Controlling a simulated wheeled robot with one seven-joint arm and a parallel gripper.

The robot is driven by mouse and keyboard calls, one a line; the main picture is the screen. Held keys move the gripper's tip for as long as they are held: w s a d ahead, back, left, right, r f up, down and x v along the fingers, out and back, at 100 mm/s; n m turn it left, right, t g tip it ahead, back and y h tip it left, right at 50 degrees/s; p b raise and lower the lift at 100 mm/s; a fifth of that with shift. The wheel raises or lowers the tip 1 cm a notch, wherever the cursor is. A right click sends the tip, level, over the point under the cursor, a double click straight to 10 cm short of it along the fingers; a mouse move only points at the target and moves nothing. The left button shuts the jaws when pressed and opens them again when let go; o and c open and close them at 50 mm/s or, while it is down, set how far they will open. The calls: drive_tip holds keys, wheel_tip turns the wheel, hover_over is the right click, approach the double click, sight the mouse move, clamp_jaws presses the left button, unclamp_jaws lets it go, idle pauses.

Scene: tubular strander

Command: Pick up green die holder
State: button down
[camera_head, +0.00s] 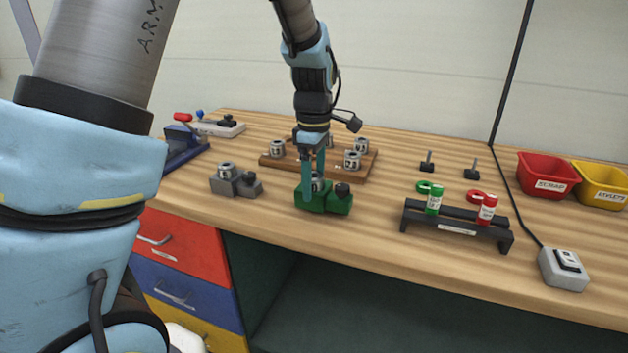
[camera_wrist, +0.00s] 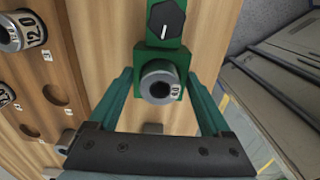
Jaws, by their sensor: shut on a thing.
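The green die holder (camera_head: 338,203) sits on the wooden bench near its front edge, with a black knob and a grey metal die (camera_wrist: 159,84) in it. The die's label appears to read 40. In the wrist view the green holder (camera_wrist: 168,31) shows at top centre, with the black knob on it. My gripper (camera_head: 313,193) comes down from above with its teal fingers on either side of the die end. It is shut on the green die holder. I cannot tell whether the holder has left the bench top.
A grey die holder (camera_head: 236,184) stands to the left. A wooden die board (camera_head: 337,174) with several dies lies just behind. A black rack (camera_head: 455,225) with green and red tubes stands to the right. Red (camera_head: 546,178) and yellow (camera_head: 601,187) bins stand at far right.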

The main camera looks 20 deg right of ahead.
drive_tip(key=shift+r+p, duration=3.65)
drive_tip(key=shift+r, duration=0.6)
